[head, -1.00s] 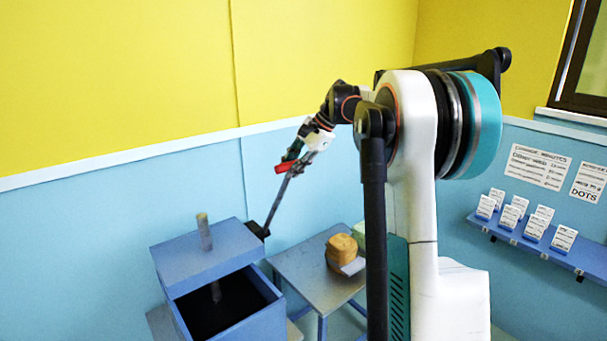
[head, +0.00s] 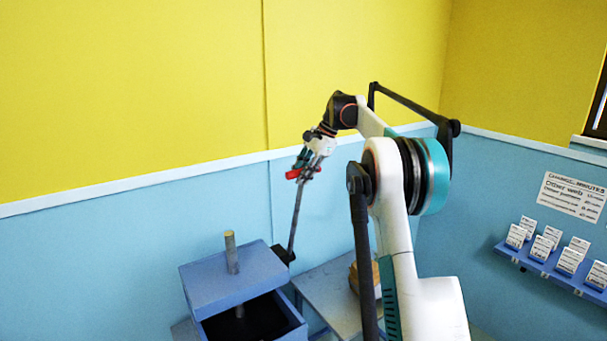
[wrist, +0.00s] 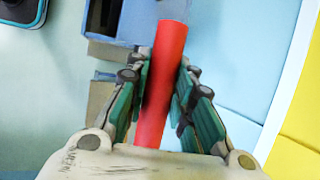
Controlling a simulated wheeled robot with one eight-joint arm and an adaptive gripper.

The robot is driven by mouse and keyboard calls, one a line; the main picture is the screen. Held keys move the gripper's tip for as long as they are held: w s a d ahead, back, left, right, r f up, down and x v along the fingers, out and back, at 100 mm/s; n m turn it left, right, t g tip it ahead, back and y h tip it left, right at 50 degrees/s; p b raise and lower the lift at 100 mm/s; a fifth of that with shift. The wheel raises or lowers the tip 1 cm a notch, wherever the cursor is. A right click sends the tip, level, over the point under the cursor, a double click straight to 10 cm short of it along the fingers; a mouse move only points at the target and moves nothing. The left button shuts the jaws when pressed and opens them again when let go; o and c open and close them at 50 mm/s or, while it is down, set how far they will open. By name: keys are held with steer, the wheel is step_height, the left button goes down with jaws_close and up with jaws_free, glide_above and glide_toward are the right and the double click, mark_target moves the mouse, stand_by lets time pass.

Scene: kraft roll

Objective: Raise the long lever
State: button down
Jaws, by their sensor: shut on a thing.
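The long lever (head: 296,220) is a thin dark rod with a red grip at its top end. It rises steeply from a black pivot (head: 284,254) on the right side of a blue box (head: 234,277). My gripper (head: 305,168) is shut on the red grip, high above the box. In the wrist view the red grip (wrist: 165,85) lies between the two green-padded fingers of my gripper (wrist: 160,90). The near end of the grip is hidden by the gripper body.
A grey post (head: 231,252) stands up through the box's lid plate, above a dark opening. A grey table (head: 330,293) stands right of the box, with a tan block (head: 366,286) partly hidden by my arm. A blue shelf (head: 555,262) with white cards is on the right wall.

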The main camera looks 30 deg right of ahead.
steer(key=shift+w+r, duration=0.15)
steer(key=shift+r, duration=0.2)
steer(key=c, duration=1.7)
jaws_free()
steer(key=o, duration=0.3)
steer(key=shift+w, duration=0.15)
steer(key=shift+o, duration=0.2)
steer(key=shift+w+f, duration=0.15)
steer(key=shift+f, duration=0.05)
steer(key=shift+s+r, duration=0.1)
steer(key=shift+s, duration=0.1)
steer(key=v, duration=1.1)
steer(key=shift+d+r, duration=0.2)
steer(key=shift+r, duration=0.1)
